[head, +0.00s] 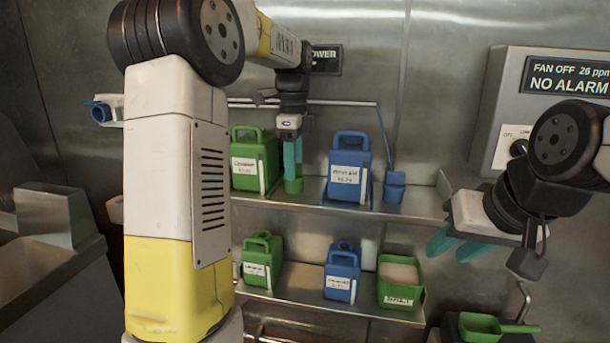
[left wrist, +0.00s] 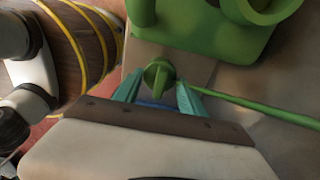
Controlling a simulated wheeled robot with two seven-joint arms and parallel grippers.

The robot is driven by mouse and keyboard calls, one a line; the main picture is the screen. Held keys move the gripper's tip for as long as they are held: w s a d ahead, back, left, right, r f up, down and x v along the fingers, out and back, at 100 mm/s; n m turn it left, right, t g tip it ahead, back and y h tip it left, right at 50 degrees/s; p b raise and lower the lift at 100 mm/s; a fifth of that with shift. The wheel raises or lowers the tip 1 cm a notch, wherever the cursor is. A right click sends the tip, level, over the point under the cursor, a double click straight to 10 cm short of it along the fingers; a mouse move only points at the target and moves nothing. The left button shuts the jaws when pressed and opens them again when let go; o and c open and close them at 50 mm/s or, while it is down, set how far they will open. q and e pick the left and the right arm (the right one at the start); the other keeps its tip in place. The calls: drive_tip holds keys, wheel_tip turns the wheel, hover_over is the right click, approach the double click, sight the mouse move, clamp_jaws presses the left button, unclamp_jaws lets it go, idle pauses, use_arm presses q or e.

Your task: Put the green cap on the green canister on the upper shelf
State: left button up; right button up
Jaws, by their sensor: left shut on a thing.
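The green canister (head: 252,160) stands on the upper shelf, at its left end, partly behind my left arm. In the left wrist view the canister (left wrist: 205,30) fills the top, with its round mouth (left wrist: 265,8) at the upper edge. My left gripper (head: 292,165) points down just right of the canister. It is shut on the green cap (left wrist: 158,76), which shows between the teal fingertips, apart from the mouth. A green piece (head: 293,186) shows at these fingertips in the head view. My right gripper (head: 455,243) is open and empty, right of the shelves.
A blue canister (head: 349,170) and a blue cup (head: 394,188) stand farther right on the upper shelf. The lower shelf holds a green canister (head: 262,260), a blue canister (head: 342,272) and a green tub (head: 400,285). A thin green rod (left wrist: 250,108) runs right beside my left fingers.

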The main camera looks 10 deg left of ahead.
use_arm(q)
drive_tip(key=shift+r, duration=0.3)
drive_tip(key=shift+r, duration=1.8)
